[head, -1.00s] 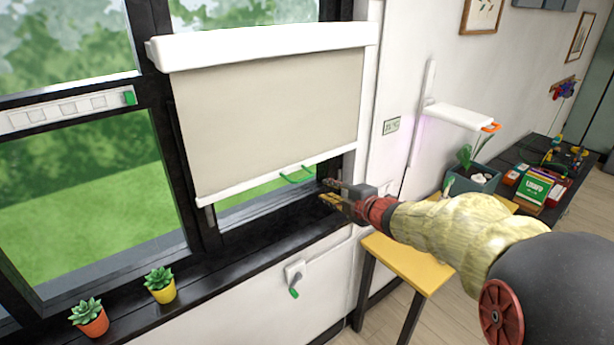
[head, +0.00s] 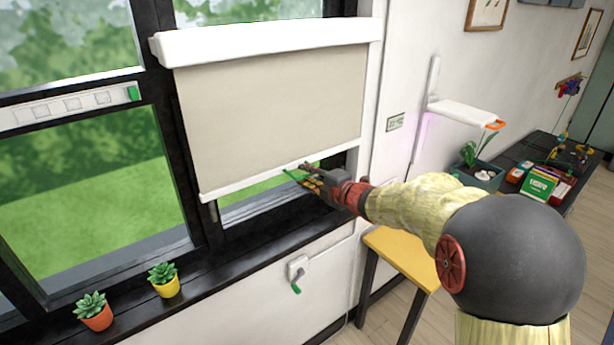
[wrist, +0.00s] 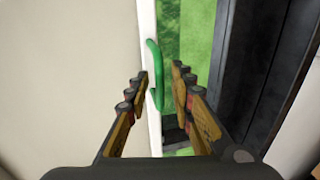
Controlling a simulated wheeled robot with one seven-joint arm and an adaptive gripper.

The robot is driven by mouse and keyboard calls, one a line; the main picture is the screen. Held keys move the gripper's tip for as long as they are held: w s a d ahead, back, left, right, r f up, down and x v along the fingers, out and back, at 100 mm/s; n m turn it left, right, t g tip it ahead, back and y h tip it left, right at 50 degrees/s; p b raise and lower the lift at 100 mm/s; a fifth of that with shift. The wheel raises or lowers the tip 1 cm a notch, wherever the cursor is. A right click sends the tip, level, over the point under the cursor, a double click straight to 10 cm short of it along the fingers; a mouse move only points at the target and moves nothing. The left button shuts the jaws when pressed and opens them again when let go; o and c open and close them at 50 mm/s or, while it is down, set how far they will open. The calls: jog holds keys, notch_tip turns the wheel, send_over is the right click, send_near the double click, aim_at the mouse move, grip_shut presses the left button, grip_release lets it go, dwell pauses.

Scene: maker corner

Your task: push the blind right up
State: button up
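The beige roller blind (head: 270,115) hangs most of the way down over the right window pane, below its white top casing. A white bottom bar (head: 240,187) runs along its lower edge. A green loop handle (head: 297,176) hangs from that bar; it also shows in the wrist view (wrist: 155,75). My gripper (head: 308,176) is at the handle, partly covering it in the head view. In the wrist view my gripper (wrist: 160,92) is open, its fingers on either side of the handle's line. I cannot tell whether a finger touches it.
Two potted succulents, orange (head: 93,311) and yellow (head: 164,280), stand on the black sill (head: 215,255). A wall crank (head: 297,273) is below the sill. A yellow table (head: 402,258) and a white wall lamp (head: 460,113) are to the right. The dark window frame is close to my gripper.

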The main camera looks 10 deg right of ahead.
jog(key=c, duration=0.3)
grip_shut()
dwell(0.6)
